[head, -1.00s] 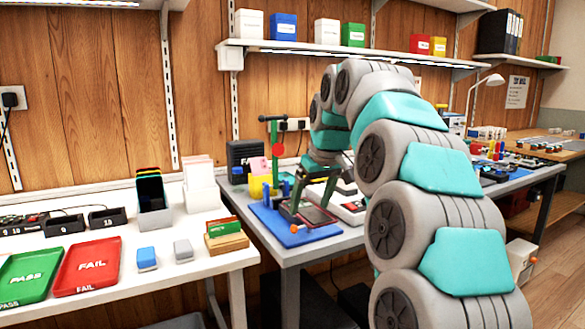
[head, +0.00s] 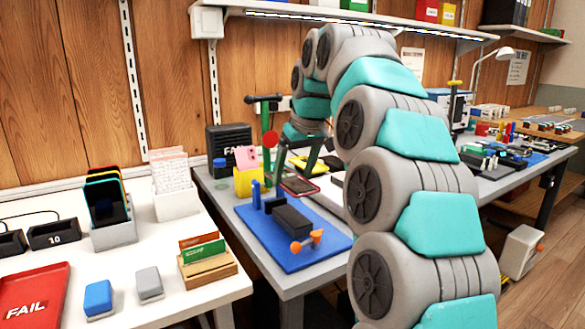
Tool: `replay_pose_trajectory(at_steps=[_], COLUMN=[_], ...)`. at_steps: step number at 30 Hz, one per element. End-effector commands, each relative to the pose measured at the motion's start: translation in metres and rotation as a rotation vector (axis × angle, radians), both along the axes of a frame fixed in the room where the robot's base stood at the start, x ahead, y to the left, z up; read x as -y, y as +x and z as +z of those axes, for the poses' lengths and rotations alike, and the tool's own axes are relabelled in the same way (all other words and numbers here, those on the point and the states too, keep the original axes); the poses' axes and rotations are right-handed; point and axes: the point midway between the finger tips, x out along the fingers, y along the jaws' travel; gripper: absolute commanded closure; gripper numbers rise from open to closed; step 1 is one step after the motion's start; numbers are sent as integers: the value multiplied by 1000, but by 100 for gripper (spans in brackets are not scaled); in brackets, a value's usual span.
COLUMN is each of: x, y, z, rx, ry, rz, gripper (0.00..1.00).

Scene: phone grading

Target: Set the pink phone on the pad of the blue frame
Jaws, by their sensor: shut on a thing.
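The blue frame (head: 264,247) is a flat blue base on the grey bench. A black block-like pad (head: 292,221) stands on it, with blue uprights at the back left and an orange knob in front. My gripper (head: 297,182) is past the frame's far edge in the picture, pointing down. The phone looks about flat. Its height above the bench is hard to tell, and the fingers cover part of it.
A yellow box (head: 246,182) with a pink piece stands left of my gripper. A green post with a red disc (head: 270,139) rises behind it. A black box (head: 229,146) stands by the wall. The white table at left holds a red FAIL tray (head: 38,292).

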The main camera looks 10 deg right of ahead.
Motion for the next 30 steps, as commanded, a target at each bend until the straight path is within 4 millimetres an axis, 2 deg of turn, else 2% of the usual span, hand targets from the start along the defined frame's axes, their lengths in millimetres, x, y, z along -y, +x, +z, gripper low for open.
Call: replay_pose_trajectory(at_steps=[22,30], x=[0,0], y=[-1,0], z=[-64,-74], rx=[-1,1], ry=[1,0], rz=[0,0], gripper=[77,77])
